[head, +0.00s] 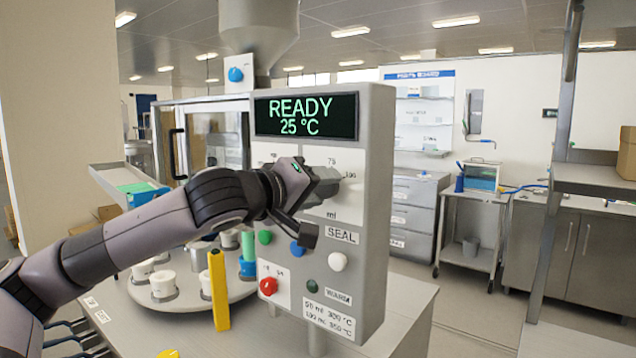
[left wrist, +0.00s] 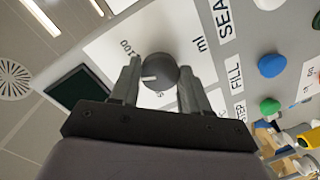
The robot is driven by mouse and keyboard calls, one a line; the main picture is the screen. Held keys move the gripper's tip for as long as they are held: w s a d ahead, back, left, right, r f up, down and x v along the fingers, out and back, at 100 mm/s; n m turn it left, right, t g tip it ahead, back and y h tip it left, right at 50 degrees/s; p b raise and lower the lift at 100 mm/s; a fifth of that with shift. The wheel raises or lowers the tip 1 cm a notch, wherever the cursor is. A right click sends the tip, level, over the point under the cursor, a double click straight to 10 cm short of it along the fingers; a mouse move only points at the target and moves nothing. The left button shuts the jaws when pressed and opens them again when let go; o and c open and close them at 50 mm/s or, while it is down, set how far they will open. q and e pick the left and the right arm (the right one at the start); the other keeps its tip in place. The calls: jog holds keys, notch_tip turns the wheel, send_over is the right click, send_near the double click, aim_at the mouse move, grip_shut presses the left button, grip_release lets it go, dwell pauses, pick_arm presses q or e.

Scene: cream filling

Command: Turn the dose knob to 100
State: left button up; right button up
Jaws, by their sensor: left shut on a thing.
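The dose knob (left wrist: 160,70) is a round grey knob on a white dial plate marked ml. My left gripper (left wrist: 160,74) is shut on it, one finger on each side. A white pointer mark shows on the knob's left side in the left wrist view. It points between the printed 100 and a partly hidden mark below the knob. In the head view my left gripper (head: 334,184) reaches the dial plate (head: 350,212) and hides most of the knob. The marks 75 and 100 show near its fingers. My right gripper is not in view.
The machine's display (head: 306,116) reads READY 25 °C. Below the dial are a blue button (head: 297,248), a white button (head: 338,262) by SEAL, a green button (head: 265,237) and a red knob (head: 268,286). A yellow post (head: 218,290) stands beside a turntable with white cups.

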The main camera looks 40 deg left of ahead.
pick_arm(q)
jog(key=m, duration=0.3)
jog(key=shift+y+p, duration=0.3)
jog(key=shift+p, duration=0.05)
jog(key=shift+f+m, duration=0.1)
jog(key=shift+m, duration=1.6)
jog(key=shift+p, duration=0.3)
jog(key=o, duration=1)
jog(key=shift+o, duration=0.2)
jog(key=shift+s, duration=0.1)
jog(key=s+d+b, duration=0.1)
jog(key=s+b, duration=0.4)
jog(key=s, duration=0.2)
jog(key=shift+r, duration=0.35)
